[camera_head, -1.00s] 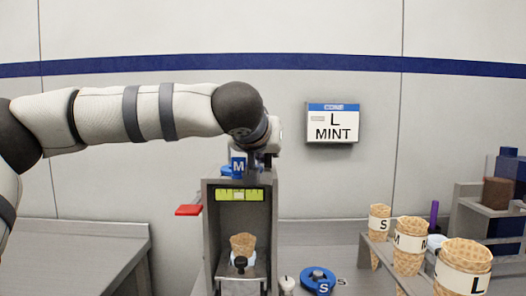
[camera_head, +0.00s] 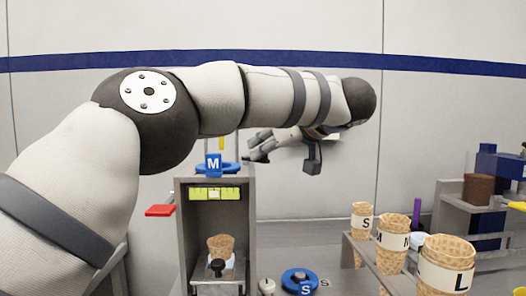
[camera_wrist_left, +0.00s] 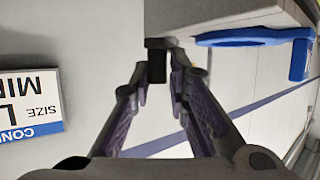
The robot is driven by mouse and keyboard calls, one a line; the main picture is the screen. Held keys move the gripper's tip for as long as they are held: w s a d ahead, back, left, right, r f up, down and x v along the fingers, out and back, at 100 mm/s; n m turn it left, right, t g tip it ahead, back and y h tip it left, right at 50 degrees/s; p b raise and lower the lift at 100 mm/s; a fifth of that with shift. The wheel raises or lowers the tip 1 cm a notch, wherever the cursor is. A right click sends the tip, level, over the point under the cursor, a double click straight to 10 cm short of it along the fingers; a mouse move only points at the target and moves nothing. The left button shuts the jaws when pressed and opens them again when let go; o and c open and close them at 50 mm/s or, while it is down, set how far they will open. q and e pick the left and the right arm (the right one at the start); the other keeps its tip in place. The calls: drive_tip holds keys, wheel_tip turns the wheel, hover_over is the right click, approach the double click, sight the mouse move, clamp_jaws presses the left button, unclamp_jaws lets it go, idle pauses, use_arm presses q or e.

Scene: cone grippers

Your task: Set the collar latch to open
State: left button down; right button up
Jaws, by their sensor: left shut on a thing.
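The blue collar marked M (camera_head: 213,165) sits on top of the grey dispenser housing (camera_head: 246,215). Its ring also shows in the left wrist view (camera_wrist_left: 240,37), lying on the housing top. My left gripper (camera_head: 256,152) reaches in from the right side, its fingers pointing left at the housing's upper right edge. In the left wrist view a small dark block (camera_wrist_left: 156,62), apparently the latch handle, stands at the housing's edge between my fingertips, and they are shut on it. The latch's setting cannot be read. My right gripper is not in view.
A waffle cone (camera_head: 220,246) stands inside the housing below a yellow-green level strip (camera_head: 214,194). A red tab (camera_head: 160,210) sticks out at left. A blue S collar (camera_head: 300,280) lies at right. Several cones stand in a rack (camera_head: 362,248). An order sign (camera_wrist_left: 30,103) hangs on the wall.

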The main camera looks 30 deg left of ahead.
use_arm(q)
drive_tip(key=shift+w+f+n+g, duration=0.1)
drive_tip(key=shift+w+n+g, duration=0.2)
drive_tip(key=shift+n+g, duration=0.15)
drive_tip(key=c, duration=1.6)
unclamp_jaws()
drive_tip(key=v, duration=1.2)
drive_tip(key=shift+w, duration=0.1)
drive_tip(key=shift+c, duration=0.2)
